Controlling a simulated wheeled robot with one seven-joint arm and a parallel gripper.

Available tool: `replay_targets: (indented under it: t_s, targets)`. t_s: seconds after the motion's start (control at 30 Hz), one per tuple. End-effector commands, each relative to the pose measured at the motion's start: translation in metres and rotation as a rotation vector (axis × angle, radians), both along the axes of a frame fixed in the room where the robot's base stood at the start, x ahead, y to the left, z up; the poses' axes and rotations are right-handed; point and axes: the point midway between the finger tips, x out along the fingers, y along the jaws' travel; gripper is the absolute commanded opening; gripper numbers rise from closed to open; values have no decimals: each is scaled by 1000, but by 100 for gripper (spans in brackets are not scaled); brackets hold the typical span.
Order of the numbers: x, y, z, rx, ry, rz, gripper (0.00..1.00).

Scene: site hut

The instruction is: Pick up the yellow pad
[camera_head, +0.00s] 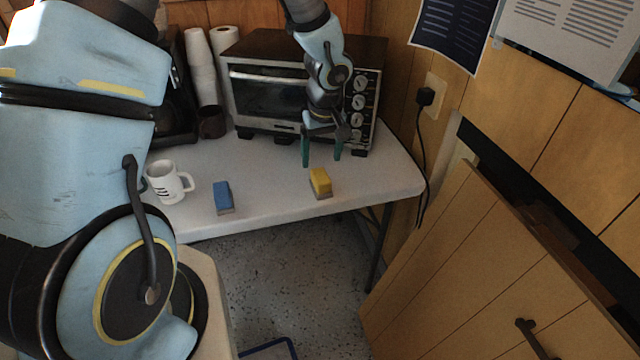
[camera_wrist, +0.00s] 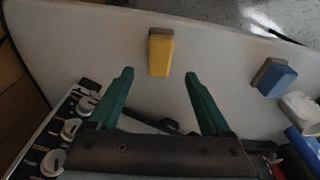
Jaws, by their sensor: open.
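The yellow pad (camera_head: 320,181) lies on the white table near its front edge, right of centre in the head view. It is a small block with a darker grey-brown side. My gripper (camera_head: 322,160) is open and empty, with green fingers pointing down, above the table between the toaster oven and the pad. In the wrist view the yellow pad (camera_wrist: 160,52) shows beyond the fingertips, roughly centred between the fingers of my gripper (camera_wrist: 158,76). The fingers appear apart from the pad.
A blue pad (camera_head: 223,196) and a white mug (camera_head: 168,182) stand left on the table (camera_head: 270,200). The toaster oven (camera_head: 275,90) is close behind my gripper. Stacked cups (camera_head: 203,70) and a dark mug (camera_head: 212,122) are at the back left. Table around the yellow pad is clear.

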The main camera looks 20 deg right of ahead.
Motion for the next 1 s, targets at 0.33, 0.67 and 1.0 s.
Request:
replay_targets:
  t_s: [0.33,0.67,1.0]
  targets:
    - [4,0,-29,2,2,-1,82]
    - [8,-2,-69,1,0,-1,82]
    - [10,-2,-74,0,-1,0,79]
